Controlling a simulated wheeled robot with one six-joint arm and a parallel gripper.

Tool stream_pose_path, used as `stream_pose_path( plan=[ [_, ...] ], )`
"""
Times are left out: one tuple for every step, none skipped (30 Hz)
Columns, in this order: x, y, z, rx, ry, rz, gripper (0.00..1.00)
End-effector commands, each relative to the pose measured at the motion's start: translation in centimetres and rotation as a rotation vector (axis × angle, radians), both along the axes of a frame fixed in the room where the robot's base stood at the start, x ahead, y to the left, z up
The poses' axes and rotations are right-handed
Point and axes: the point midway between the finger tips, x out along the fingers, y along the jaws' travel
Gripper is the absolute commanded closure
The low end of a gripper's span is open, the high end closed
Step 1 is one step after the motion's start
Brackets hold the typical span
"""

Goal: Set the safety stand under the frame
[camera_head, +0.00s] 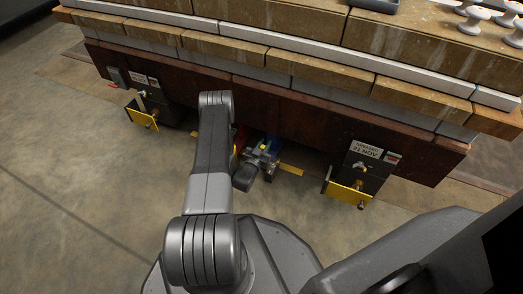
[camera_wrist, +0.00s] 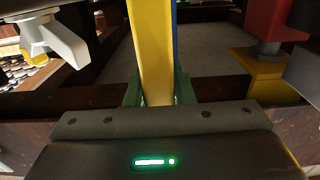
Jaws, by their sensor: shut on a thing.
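In the wrist view my gripper (camera_wrist: 158,92) is shut, its green fingers on either side of a yellow post (camera_wrist: 152,45) with a blue edge. The post looks like the safety stand; its lower end is hidden by the gripper body. In the head view my arm reaches to the long rusty brown frame (camera_head: 280,105), and my gripper is mostly hidden by the arm and the frame's edge. A small blue part (camera_head: 268,148) and a flat yellow piece (camera_head: 291,169) show beside it. I cannot tell whether the post touches the frame.
Black brackets with yellow plates hang at the frame's left (camera_head: 142,117) and right (camera_head: 346,193). A red part with a yellow block (camera_wrist: 268,65) stands right of the post in the wrist view, and a grey-white winged part (camera_wrist: 58,40) left. Concrete floor (camera_head: 80,165) is open at left.

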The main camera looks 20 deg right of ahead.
Motion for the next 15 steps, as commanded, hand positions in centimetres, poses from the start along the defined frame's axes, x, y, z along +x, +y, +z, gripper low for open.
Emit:
stream_pose_path(
  plan=[
    [0.48, -0.56, 0.07, -0.001, -0.005, 0.0, 1.0],
    [0.62, -0.77, 0.06, -0.001, -0.003, 0.0, 1.0],
    [0.77, -0.95, 0.05, -0.001, -0.002, 0.0, 1.0],
    [0.84, -1.03, 0.05, -0.001, -0.001, 0.001, 1.0],
    [0.88, -1.06, 0.05, -0.001, -0.001, 0.001, 1.0],
    [0.91, -1.07, 0.06, -0.001, -0.001, 0.001, 1.0],
    [0.93, -1.07, 0.07, -0.002, -0.001, 0.002, 1.0],
    [0.94, -1.08, 0.08, -0.002, -0.001, 0.002, 1.0],
    [0.96, -1.08, 0.1, -0.002, -0.003, 0.002, 1.0],
    [0.98, -1.09, 0.11, -0.002, -0.003, 0.002, 1.0],
    [1.0, -1.09, 0.12, -0.002, -0.003, 0.002, 1.0],
    [1.01, -1.11, 0.14, -0.002, -0.003, 0.002, 0.75],
    [1.02, -1.11, 0.15, -0.002, -0.003, 0.002, 0.69],
    [1.01, -1.1, 0.14, -0.002, -0.003, 0.002, 0.63],
    [0.98, -1.09, 0.12, -0.002, -0.003, 0.002, 0.56]
  ],
)
